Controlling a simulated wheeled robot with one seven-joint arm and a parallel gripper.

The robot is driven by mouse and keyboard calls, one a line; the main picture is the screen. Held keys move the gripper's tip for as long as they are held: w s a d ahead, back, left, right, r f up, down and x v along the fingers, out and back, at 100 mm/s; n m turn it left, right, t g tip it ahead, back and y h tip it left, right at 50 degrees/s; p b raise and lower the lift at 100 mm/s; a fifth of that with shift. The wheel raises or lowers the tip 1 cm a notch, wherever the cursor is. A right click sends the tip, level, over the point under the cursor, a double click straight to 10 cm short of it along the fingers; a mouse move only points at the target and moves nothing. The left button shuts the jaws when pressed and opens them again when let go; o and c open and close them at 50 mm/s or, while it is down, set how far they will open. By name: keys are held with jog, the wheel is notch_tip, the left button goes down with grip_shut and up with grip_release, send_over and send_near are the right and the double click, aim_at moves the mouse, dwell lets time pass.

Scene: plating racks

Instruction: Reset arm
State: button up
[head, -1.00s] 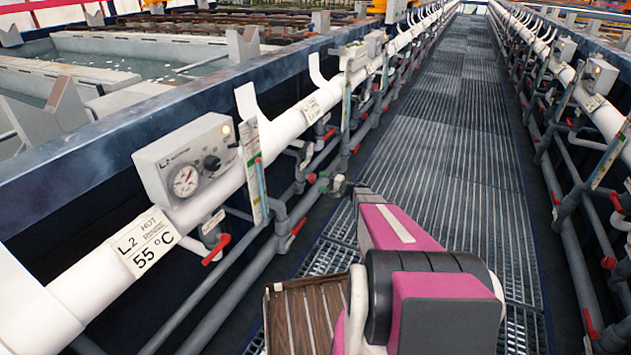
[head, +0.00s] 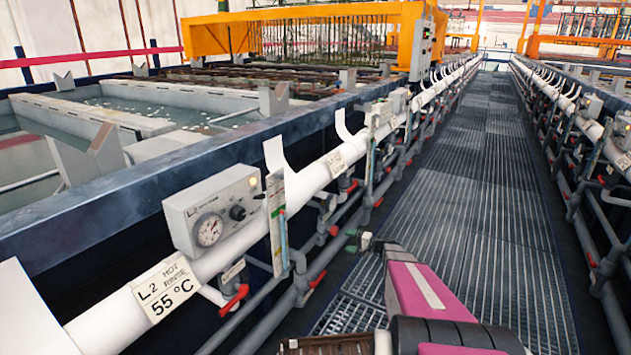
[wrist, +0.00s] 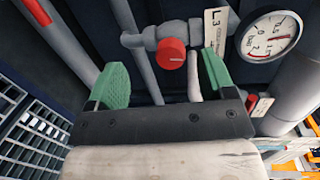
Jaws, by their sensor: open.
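My gripper (wrist: 164,78) shows in the wrist view with its two green fingers spread wide apart. No object is held between them. A red valve knob (wrist: 171,54) on grey pipework shows in the gap between the fingers; I cannot tell how far beyond them it is. In the head view my gripper (head: 360,241) is small and low over the walkway, at the far end of my pink arm (head: 425,290), to the right of the left-hand pipes.
A grated walkway (head: 465,190) runs ahead, clear between two pipe rows. On the left are a gauge box (head: 212,212), a 55 °C sign (head: 167,288) and tanks behind a dark blue rim (head: 150,190). A round gauge (wrist: 270,36) is near my gripper. An orange gantry (head: 310,32) stands farther back.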

jog(key=s+a+r+n+g+h, duration=0.25)
jog(key=s+a+g, duration=0.25)
jog(key=s+a, duration=0.3)
jog(key=s+d+r+n+g+h, duration=0.1)
jog(key=s+r+n+h, duration=0.1)
jog(key=s+h, duration=0.4)
jog(key=s+d+r+n+g+h, duration=0.1)
jog(key=s+r+h, duration=0.4)
jog(key=s, duration=0.9)
jog(key=shift+r+n+g+h, duration=0.15)
jog(key=shift+n+g+h, duration=0.2)
jog(key=shift+n+g, duration=0.45)
jog(key=shift+s, duration=0.1)
